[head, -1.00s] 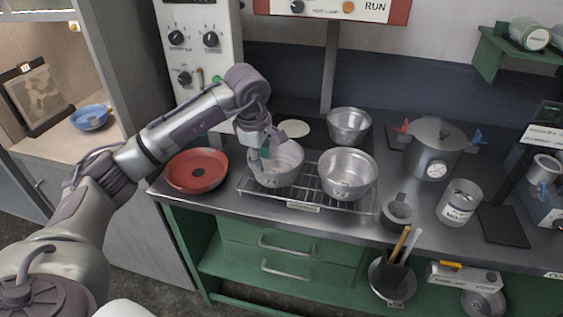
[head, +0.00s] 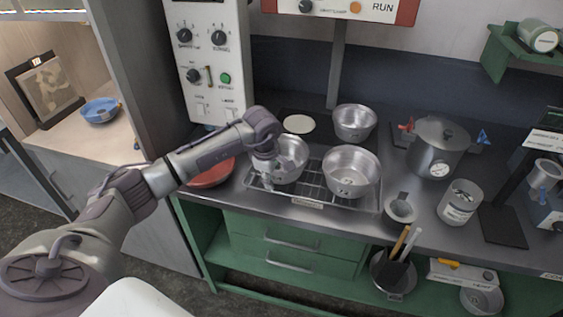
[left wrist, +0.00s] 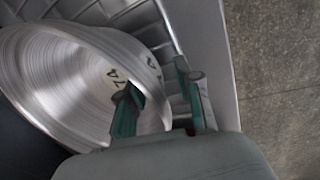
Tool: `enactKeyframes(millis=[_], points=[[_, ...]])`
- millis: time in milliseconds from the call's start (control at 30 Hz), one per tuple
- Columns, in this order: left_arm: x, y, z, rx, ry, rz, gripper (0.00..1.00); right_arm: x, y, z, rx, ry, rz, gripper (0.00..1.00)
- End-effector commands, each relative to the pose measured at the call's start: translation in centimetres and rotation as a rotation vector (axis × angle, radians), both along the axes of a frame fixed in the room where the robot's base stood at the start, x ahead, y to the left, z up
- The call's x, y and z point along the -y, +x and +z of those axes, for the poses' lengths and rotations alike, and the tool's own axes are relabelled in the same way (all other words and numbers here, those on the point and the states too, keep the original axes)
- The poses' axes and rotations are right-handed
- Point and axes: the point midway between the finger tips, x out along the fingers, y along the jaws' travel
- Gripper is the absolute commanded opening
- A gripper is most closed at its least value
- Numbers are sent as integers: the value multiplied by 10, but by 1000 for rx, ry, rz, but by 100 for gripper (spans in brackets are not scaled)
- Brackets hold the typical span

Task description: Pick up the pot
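A round, shiny metal pot (head: 291,153) sits at the left end of the wire rack (head: 312,192), partly hidden by my left arm. My left gripper (head: 268,180) is at its near left rim, pointing down. In the left wrist view, the pot (left wrist: 62,88) fills the left side, with dark marks on its inner wall. There my left gripper (left wrist: 158,88) has its green fingers apart, one over the inside of the pot and one outside its rim. I cannot tell whether either finger touches the wall. My right gripper is not in view.
A second metal pot (head: 352,180) stands on the rack just right. Another pot (head: 354,124) is behind, and a lidded stockpot (head: 436,150) is at right. A red pan (head: 212,176) lies left, partly behind my arm. A control panel (head: 208,60) stands behind left.

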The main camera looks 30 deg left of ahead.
Motion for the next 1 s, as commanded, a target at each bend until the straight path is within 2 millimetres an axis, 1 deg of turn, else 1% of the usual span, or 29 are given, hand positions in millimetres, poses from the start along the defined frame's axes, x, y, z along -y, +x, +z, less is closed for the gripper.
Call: enactKeyframes(millis=[33,167,200,233,833,1000], points=[[0,0,0,0,0,0,32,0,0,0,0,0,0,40],[0,0,0,0,0,0,11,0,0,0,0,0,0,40],[0,0,1,0,0,0,4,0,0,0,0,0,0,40],[0,0,1,0,0,0,0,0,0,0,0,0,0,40],[0,0,2,1,0,1,0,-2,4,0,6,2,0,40],[-1,1,10,3,0,0,0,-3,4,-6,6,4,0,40]])
